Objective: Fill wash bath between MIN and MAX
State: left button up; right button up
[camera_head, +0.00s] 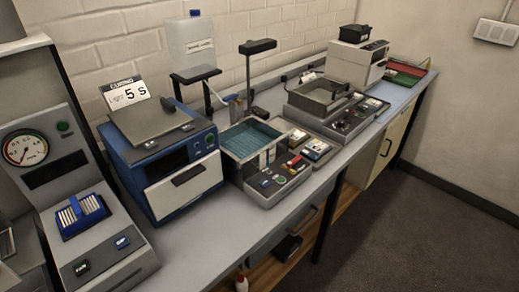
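An open rectangular metal bath (284,127) with a teal-blue inside stands mid-bench, and I take it to be the wash bath. Its MIN and MAX marks are too small to make out, and I cannot tell the liquid level. A control panel (262,183) with several coloured buttons is at its front. A translucent white canister (192,45) with a blue cap stands on a raised stand behind it. A small blue tap-like part (225,98) shows below the canister, beside the bath. Neither of my grippers is in view.
A gauge unit (62,160) is further left. A second grey basin unit (318,92) and a printer-like box (357,62) are to the right. Floor (420,225) in front is clear.

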aim_at(235, 95)
jog(key=i+l+u, duration=0.1)
jog(key=l, duration=0.35)
jog(key=i+l+u, duration=0.1)
jog(key=l, duration=0.8)
jog(key=i+u, duration=0.05)
